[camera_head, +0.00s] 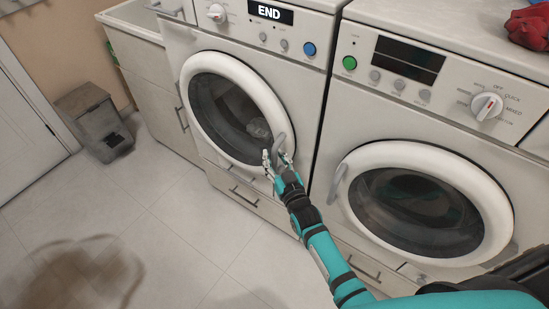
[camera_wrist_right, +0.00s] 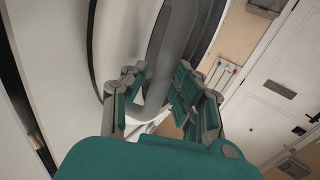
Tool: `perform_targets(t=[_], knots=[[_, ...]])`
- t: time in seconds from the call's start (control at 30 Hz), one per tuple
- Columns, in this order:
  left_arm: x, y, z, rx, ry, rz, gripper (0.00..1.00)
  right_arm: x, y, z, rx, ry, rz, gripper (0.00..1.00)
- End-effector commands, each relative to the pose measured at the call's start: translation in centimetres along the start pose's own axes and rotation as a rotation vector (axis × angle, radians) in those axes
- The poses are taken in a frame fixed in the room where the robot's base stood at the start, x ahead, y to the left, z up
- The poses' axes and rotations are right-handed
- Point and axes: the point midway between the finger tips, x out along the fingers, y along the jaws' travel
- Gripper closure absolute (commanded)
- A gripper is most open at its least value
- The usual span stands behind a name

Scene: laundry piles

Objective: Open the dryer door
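Two front-loading machines stand side by side. The left machine (camera_head: 318,62) shows "END" on its display and has a round white-rimmed door (camera_head: 199,118) with a grey handle (camera_head: 281,142) on its right side. My right gripper (camera_head: 277,160) is at this handle. In the wrist view the fingers of the right gripper (camera_wrist_right: 160,98) are spread, with the grey handle (camera_wrist_right: 158,103) between them; a gap shows beside it. I cannot tell whether the door is fully closed. Something pale shows behind its glass. My left gripper is not in view.
The right machine (camera_head: 345,100) has a round door (camera_head: 497,205) that looks closed, with a handle on its left. Red cloth (camera_head: 530,27) lies on top. A grey bin (camera_head: 93,118) stands by the wall at left. The tiled floor (camera_head: 170,235) in front is mostly clear.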

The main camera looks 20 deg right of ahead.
Motion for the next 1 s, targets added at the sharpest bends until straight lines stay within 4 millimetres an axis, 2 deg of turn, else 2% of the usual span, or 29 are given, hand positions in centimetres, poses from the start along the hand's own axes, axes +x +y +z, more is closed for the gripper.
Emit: perform_targets(t=[0.17,0.33,0.4,1.0], knots=[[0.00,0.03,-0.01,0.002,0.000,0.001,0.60,-0.01,-0.01,0.00,0.000,0.000,0.000,0.72],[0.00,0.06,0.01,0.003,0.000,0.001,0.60,-0.02,-0.01,0.00,0.000,0.000,0.000,0.95],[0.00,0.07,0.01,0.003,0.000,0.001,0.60,-0.03,-0.01,0.00,0.000,0.000,0.000,1.00],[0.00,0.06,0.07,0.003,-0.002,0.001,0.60,-0.16,0.07,0.17,0.000,-0.003,0.001,1.00]])
